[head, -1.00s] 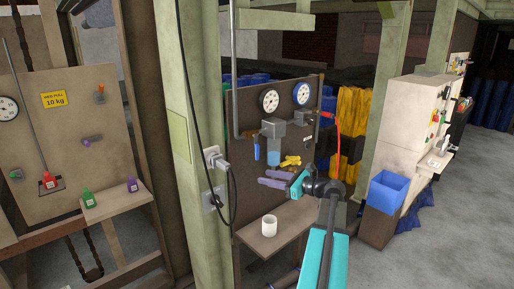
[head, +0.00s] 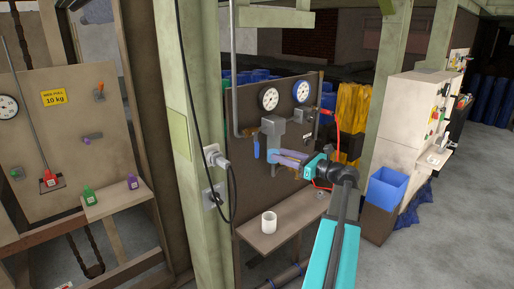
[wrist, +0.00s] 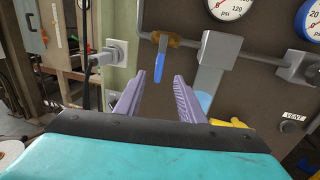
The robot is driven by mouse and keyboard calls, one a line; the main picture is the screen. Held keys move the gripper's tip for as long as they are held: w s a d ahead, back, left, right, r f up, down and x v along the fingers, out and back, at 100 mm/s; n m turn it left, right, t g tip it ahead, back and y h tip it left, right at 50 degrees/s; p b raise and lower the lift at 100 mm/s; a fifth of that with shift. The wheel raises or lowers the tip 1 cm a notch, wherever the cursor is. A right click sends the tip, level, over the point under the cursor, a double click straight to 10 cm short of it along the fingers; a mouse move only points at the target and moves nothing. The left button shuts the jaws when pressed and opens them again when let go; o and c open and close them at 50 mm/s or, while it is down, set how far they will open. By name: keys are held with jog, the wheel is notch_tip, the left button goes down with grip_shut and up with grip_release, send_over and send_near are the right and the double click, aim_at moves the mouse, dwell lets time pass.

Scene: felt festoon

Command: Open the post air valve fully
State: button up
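A valve with a brass body (wrist: 166,40) and a blue lever (wrist: 159,66) sits on a grey pipe on the brown panel. The lever hangs straight down, across the pipe; in the head view the blue lever (head: 257,149) shows left of a grey block. I read no label on this valve. My gripper (wrist: 160,76) is open and empty, its purple fingers spread either side of the lever's lower end in the wrist picture. Whether they reach it in depth I cannot tell. In the head view my gripper (head: 278,155) is just right of the lever.
A yellow handle (wrist: 236,122) is close right of my fingers, with a VENT label (wrist: 293,116) beyond. A grey block (wrist: 219,49) and two gauges are above right. A green post with a plug (head: 215,159) stands left. A shelf (head: 292,226) with a white cup (head: 269,222) is below.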

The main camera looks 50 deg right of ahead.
aim_at(257, 147)
jog(key=w+p, duration=0.1)
jog(key=w, duration=0.3)
jog(key=w+a+p, duration=0.1)
jog(key=w, duration=0.3)
jog(key=w+p, duration=0.1)
jog(key=w, duration=0.3)
jog(key=shift+w+a, duration=0.15)
jog(key=shift+a, duration=0.15)
jog(key=shift+c, duration=0.2)
grip_shut()
